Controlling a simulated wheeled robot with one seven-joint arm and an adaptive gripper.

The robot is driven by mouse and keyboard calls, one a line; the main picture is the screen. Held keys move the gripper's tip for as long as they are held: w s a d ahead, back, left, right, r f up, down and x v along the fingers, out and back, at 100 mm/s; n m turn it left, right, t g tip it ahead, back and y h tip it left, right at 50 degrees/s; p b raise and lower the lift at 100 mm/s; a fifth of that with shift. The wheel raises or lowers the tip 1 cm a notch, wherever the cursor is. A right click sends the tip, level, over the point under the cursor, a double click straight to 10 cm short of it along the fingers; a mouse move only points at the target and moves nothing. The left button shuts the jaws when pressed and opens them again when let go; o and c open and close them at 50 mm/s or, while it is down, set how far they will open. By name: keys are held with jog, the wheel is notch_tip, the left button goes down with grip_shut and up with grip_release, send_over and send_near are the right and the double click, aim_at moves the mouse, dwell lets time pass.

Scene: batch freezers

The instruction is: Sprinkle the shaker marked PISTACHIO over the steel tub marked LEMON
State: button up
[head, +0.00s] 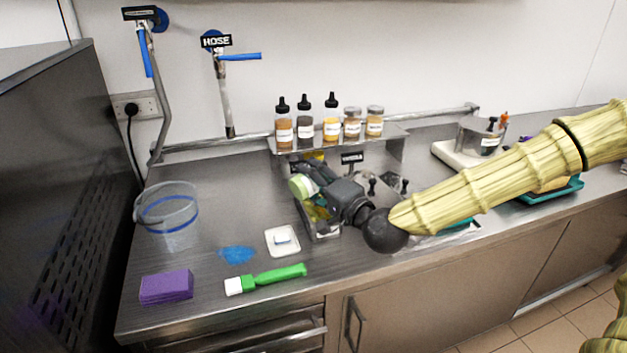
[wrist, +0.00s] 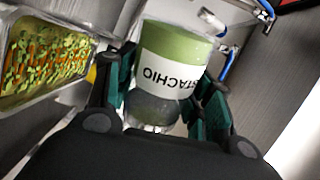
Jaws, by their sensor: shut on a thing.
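The shaker marked PISTACHIO (wrist: 170,66) is between my gripper's fingers (wrist: 163,90) in the wrist view, its label upside down there. In the head view the shaker (head: 301,186) is tilted well over, its pale green end pointing left, above a steel tub (head: 325,238). My gripper (head: 318,181) is shut on it. The tub holds something yellow; in the wrist view, the tub at left (wrist: 72,101) shows yellow-green contents with green and orange bits. The LEMON marking is not readable; my gripper partly hides the tub. I cannot tell whether anything is falling from the shaker.
A shelf (head: 345,141) behind carries several bottles and jars. A small sign (head: 352,157) hangs there. On the left are a clear bucket (head: 168,212), a purple sponge (head: 166,287), a blue patch (head: 237,254), a white dish (head: 283,241) and a green-handled brush (head: 268,278).

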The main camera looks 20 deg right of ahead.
jog(key=shift+r, duration=0.15)
jog(key=shift+r+n+p, duration=0.5)
jog(key=shift+r+n, duration=0.25)
jog(key=shift+n, duration=0.5)
jog(key=shift+r+n+p, duration=0.5)
jog(key=shift+r+n, duration=0.2)
jog(key=shift+n, duration=0.55)
jog(key=shift+r+n+p, duration=0.3)
jog(key=shift+r+n, duration=0.45)
jog(key=shift+n, duration=0.45)
jog(key=shift+r+n, duration=0.5)
jog(key=shift+n, duration=0.6)
